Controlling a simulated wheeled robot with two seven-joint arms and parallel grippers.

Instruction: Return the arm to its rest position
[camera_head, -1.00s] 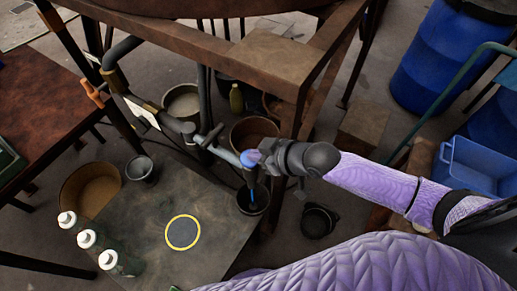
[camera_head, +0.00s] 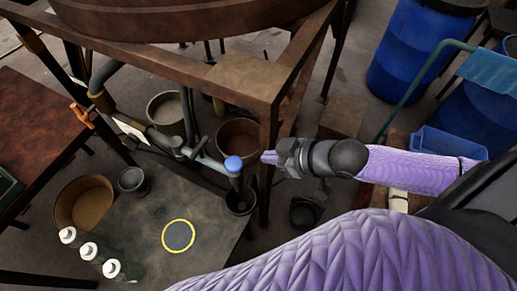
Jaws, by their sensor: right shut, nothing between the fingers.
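My right gripper (camera_head: 269,158) is shut and empty. It points left from the purple-sleeved right arm (camera_head: 415,166) and appears a little to the right of the blue knob (camera_head: 233,164), with a gap between them. The blue knob sits on the grey pipe (camera_head: 207,161) that comes from under the vat (camera_head: 180,22). A dark bucket (camera_head: 241,203) is below the pipe's end, and no stream shows there. My left gripper is out of view.
A rusty frame post (camera_head: 266,170) stands close to my right gripper. Several white-capped bottles (camera_head: 90,251) and a yellow-ringed disc (camera_head: 178,236) are on the dark slab (camera_head: 200,203). Blue barrels (camera_head: 415,55) and a blue crate (camera_head: 449,142) are at the right.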

